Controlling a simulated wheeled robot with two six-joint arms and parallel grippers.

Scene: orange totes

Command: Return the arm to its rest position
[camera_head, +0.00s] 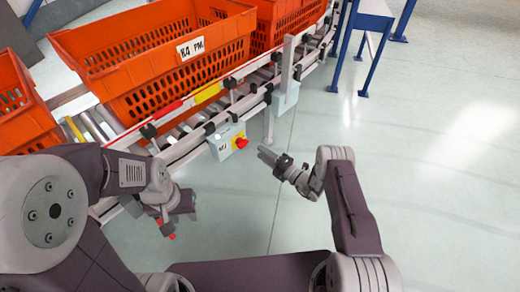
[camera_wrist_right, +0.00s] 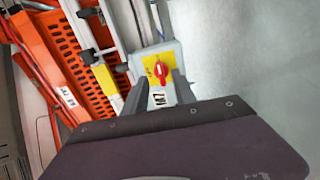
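My right arm reaches in from the right in the head view. Its gripper (camera_head: 268,156) hangs over open floor, just right of a grey control box (camera_head: 226,137) with a red knob on yellow. In the right wrist view the two dark fingers of this gripper (camera_wrist_right: 158,88) stand apart with nothing between them. The control box (camera_wrist_right: 152,60) shows beyond them. My left arm fills the lower left of the head view. Its gripper (camera_head: 180,208) points down beside the conveyor's near edge, and its fingers are too unclear to read. No held object shows.
Orange totes stand on the roller conveyor (camera_head: 187,122): a large labelled tote (camera_head: 150,55), one at the left (camera_head: 20,110) and one behind (camera_head: 283,22). A blue-legged table (camera_head: 375,20) stands at the top right. The floor (camera_head: 440,150) at the right is clear.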

